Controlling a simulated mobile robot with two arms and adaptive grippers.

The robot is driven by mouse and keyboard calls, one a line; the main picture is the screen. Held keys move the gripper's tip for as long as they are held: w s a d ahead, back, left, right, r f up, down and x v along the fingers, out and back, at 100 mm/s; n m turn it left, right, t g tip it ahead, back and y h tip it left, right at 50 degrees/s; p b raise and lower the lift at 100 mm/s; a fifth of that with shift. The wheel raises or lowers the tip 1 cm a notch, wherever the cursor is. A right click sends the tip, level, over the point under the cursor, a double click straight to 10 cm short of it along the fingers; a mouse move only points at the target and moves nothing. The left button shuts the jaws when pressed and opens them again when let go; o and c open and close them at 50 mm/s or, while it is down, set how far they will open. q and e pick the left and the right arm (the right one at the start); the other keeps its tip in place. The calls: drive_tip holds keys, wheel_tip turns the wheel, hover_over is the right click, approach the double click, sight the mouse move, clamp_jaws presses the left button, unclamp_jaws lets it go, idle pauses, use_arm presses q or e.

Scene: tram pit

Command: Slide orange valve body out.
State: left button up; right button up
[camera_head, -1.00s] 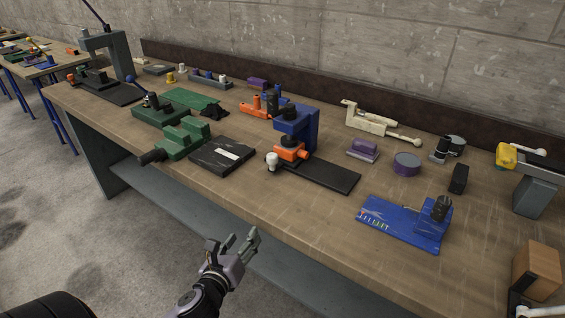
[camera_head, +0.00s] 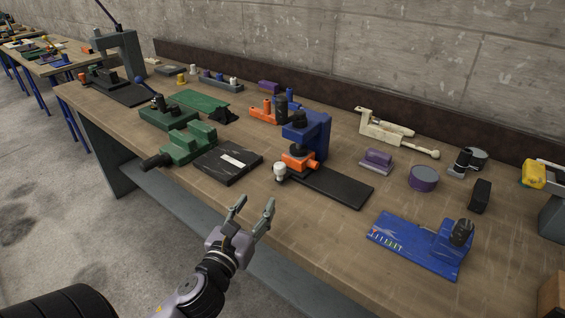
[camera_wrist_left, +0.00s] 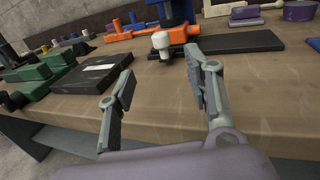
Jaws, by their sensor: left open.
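The orange valve body (camera_head: 297,162) sits at the foot of the blue press (camera_head: 318,135), above the near end of a black base plate (camera_head: 338,186). A white knob (camera_head: 280,170) shows at its near left side. In the left wrist view the orange valve body (camera_wrist_left: 178,34) lies beyond the fingers, with the white knob (camera_wrist_left: 161,42) facing me. My left gripper (camera_head: 255,207) is open and empty, in front of the table edge and short of the valve body. It also shows in the left wrist view (camera_wrist_left: 160,92). My right gripper does not show.
A black book-like slab (camera_head: 228,162) and a green vise (camera_head: 182,145) lie left of the press. A second orange part (camera_head: 263,112) stands behind. A blue fixture (camera_head: 420,243) lies to the right. The wooden table front before the press is clear.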

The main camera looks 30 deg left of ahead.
use_arm(q)
drive_tip(key=p, duration=0.1)
approach(278, 169)
drive_tip(key=shift+w+a+r, duration=0.15)
drive_tip(key=shift+w+a, duration=0.1)
drive_tip(key=shift+w, duration=0.25)
drive_tip(key=x, duration=0.9)
drive_tip(key=shift+w+p, duration=0.25)
drive_tip(key=shift+p, duration=0.1)
drive_tip(key=shift+w+a, duration=0.1)
drive_tip(key=shift+w, duration=0.45)
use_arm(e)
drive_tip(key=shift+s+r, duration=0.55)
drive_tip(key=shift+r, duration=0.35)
use_arm(q)
drive_tip(key=shift+c, duration=0.3)
clamp_jaws()
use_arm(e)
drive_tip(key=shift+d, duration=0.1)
